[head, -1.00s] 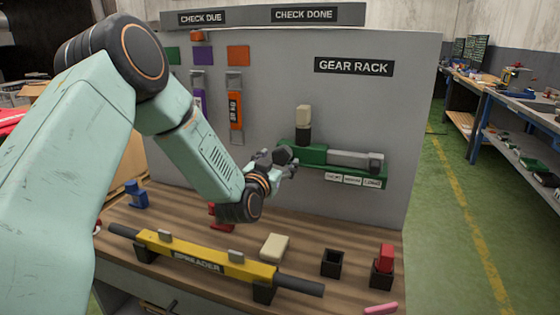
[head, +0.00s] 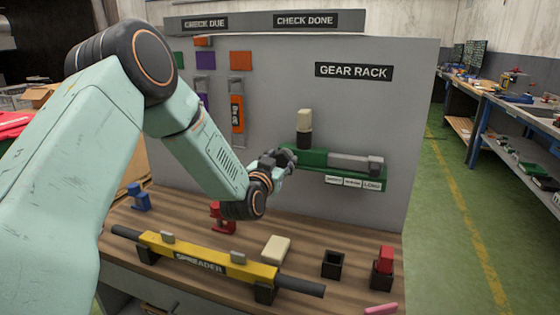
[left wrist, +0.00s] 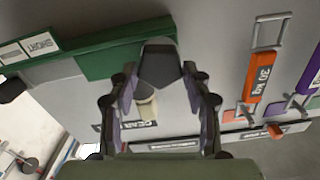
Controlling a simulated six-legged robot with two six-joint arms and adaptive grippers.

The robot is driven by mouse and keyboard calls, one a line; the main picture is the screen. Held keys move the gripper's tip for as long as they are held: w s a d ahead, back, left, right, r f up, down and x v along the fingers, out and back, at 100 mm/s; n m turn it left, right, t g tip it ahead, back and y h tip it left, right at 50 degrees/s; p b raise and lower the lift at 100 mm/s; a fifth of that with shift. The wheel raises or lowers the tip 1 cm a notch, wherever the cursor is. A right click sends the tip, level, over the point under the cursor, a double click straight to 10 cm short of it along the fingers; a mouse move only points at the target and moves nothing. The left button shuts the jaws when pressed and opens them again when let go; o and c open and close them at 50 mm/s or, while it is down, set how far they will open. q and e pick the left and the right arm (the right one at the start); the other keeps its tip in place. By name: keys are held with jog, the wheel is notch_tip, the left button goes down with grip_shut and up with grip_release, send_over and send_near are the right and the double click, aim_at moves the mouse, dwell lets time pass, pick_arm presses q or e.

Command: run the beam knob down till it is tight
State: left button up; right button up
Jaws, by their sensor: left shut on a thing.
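A green rack (head: 310,159) is fixed to the grey panel under the GEAR RACK sign, with a grey beam-like bar (head: 350,161) along its right part. My left gripper (head: 283,158) is at the rack's left end. In the left wrist view my left gripper (left wrist: 160,92) is closed around a dark knob (left wrist: 160,67), which lies in front of the green rack (left wrist: 105,55). In the head view the gripper hides the knob. How tight the knob is cannot be told. My right gripper is in neither view.
A cream-topped dark post (head: 304,122) stands just above the rack. Orange tags (head: 237,115) hang to its left. Below, a yellow spreader bar (head: 210,262), a cream block (head: 276,248), black sockets (head: 333,264) and a red clamp (head: 216,213) occupy the bench.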

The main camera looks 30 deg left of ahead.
pick_arm(q)
jog(key=shift+c, duration=0.7)
